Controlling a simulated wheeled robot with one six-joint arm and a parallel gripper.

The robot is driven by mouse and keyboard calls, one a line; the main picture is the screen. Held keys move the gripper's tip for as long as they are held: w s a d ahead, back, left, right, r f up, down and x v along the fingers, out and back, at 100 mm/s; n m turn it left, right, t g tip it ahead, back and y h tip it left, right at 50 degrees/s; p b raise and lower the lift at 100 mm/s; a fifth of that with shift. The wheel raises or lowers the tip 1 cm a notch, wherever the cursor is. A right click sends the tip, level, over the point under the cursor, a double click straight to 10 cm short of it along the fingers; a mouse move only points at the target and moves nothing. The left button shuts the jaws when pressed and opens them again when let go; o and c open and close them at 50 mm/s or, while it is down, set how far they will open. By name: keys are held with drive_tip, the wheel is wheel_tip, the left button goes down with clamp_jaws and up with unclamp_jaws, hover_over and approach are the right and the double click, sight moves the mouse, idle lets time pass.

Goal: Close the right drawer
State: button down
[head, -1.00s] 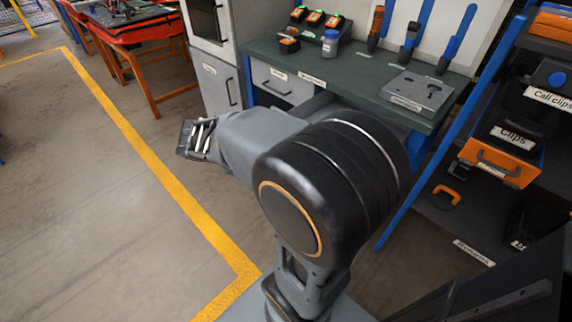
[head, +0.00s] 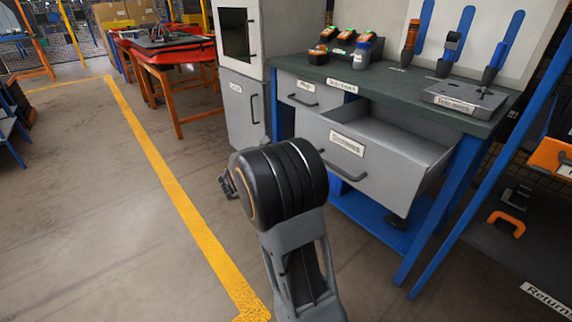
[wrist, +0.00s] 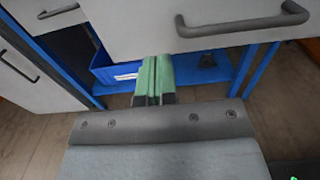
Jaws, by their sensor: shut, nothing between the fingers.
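The right drawer (head: 345,158) under the green-topped workbench stands pulled out, with its open box showing behind its grey front. Its front bears a white label and a dark bar handle (head: 347,143). In the wrist view, the pale drawer front (wrist: 140,25) and its handle (wrist: 243,25) fill the top. My gripper (head: 227,184) is mostly hidden behind my arm in the head view, left of and lower than the drawer front. In the wrist view my gripper's green fingers (wrist: 157,60) are together and empty, pointing at the lower edge of the drawer front. Contact cannot be told.
The left drawer (head: 308,92) looks shut. A grey cabinet (head: 243,108) stands to its left. A blue bin (wrist: 105,68) sits below the drawer. Blue bench legs (head: 440,195) stand at the right. The floor left of my arm is clear.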

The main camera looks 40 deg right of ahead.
drive_tip(key=d+b, duration=0.3)
drive_tip(key=d, duration=0.7)
drive_tip(key=shift+d, duration=0.2)
